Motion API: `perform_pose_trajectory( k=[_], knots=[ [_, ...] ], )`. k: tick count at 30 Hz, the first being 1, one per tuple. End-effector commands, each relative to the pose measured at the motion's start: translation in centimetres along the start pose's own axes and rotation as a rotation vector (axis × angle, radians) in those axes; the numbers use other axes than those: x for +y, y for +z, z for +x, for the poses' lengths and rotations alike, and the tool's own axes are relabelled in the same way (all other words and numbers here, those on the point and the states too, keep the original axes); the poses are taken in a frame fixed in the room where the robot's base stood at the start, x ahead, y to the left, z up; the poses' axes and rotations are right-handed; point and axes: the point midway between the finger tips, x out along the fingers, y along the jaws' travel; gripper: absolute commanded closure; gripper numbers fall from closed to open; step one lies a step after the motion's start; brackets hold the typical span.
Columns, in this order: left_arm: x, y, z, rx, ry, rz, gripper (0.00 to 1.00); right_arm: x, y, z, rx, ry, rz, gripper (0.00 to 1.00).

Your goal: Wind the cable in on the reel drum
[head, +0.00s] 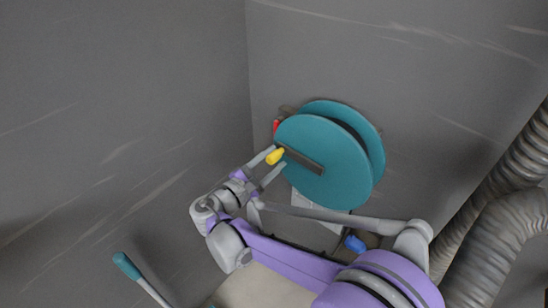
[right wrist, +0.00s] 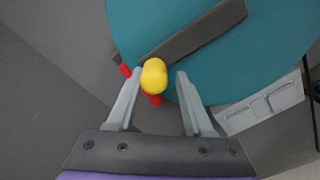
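The reel drum (head: 335,185) is two teal discs with a dark gap between, in front of the back wall; its near disc (right wrist: 220,65) fills the top of the right wrist view. A dark crank bar (head: 305,162) crosses the near disc, with a yellow knob (head: 275,156) at its left end. My right gripper (head: 279,157) is open at the knob. In the right wrist view the knob (right wrist: 154,76) appears between the fingertips (right wrist: 159,73), closer to the left finger. I cannot tell whether they touch. No cable is clearly visible. My left gripper is out of view.
A red part (head: 276,126) shows behind the drum's left edge. A pale panel (right wrist: 262,105) is below the drum. A blue object (head: 354,243) is partly behind my right arm. A teal-handled lever (head: 126,265) stands lower left. Thick ribbed hoses (head: 500,180) run along the right.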

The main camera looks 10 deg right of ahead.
Motion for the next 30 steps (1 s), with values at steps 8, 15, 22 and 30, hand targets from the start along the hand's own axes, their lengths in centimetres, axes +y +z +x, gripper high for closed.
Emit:
perform_pose_trajectory(
  k=[8, 15, 22, 30],
  knots=[
    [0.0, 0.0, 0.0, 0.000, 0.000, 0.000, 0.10, -0.2, 0.0, 0.0, -0.003, -0.002, 0.001, 0.55],
    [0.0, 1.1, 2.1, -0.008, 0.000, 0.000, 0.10, -2.8, -1.9, 0.1, -0.003, -0.004, 0.000, 0.55],
    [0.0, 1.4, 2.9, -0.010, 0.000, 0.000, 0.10, -4.0, -2.6, 0.1, -0.005, -0.004, 0.001, 0.55],
    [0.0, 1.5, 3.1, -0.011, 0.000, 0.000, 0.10, -4.2, -2.6, 0.0, -0.002, -0.002, 0.001, 0.55]
  ],
)
